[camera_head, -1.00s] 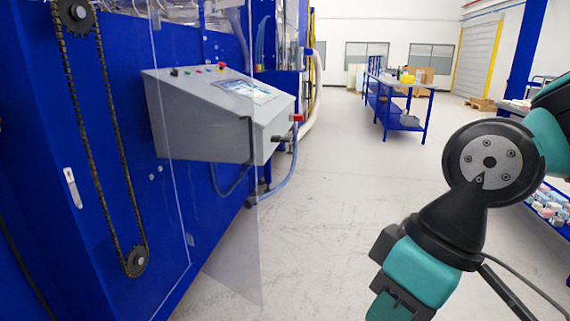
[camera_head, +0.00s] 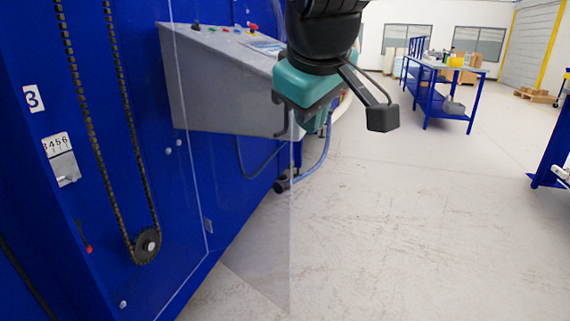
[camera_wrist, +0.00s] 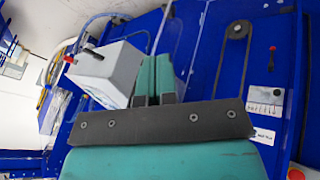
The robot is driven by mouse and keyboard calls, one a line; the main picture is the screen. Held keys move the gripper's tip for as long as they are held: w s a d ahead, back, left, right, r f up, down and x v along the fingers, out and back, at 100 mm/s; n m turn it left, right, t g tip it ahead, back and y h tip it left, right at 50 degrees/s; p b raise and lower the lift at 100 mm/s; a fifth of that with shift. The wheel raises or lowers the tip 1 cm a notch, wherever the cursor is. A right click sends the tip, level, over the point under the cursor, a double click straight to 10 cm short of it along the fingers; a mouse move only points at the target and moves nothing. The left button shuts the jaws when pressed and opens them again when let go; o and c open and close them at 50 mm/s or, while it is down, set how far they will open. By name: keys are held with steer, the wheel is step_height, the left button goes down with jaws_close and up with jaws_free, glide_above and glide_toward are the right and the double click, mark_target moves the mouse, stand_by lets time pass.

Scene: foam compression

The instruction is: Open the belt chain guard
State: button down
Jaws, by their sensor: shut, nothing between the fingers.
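The belt chain (camera_head: 88,110) runs around a sprocket (camera_head: 148,245) on the blue machine's face at left. It also shows in the wrist view (camera_wrist: 243,65). The guard is a clear panel (camera_head: 262,265). It stands out from the blue face at an angle, to the right of the chain, with its free edge over the floor. A small hinge-like piece (camera_head: 208,226) sits at its machine side. My gripper (camera_wrist: 153,62) is shut and empty, its teal fingers together. In the head view it is near the panel's upper free edge; I cannot tell whether they touch.
A grey control box (camera_head: 220,85) with buttons juts out behind the panel, close to my gripper. A red-knobbed lever (camera_head: 86,245) and a numbered scale (camera_head: 58,150) are left of the chain. A blue workbench (camera_head: 440,85) stands farther back.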

steer(key=s+a+r+t+b, duration=0.1)
steer(key=a+b, duration=0.1)
steer(key=a, duration=0.4)
steer(key=b, duration=0.5)
glide_toward(286, 152)
step_height(286, 152, down, 4)
steer(key=a, duration=0.3)
steer(key=shift+w+d+f+b, duration=0.25)
steer(key=shift+w+d+b, duration=0.1)
steer(key=shift+w+d, duration=0.8)
steer(key=shift+w+d+r, duration=0.1)
steer(key=shift+w+d, duration=0.15)
steer(key=shift+w, duration=0.15)
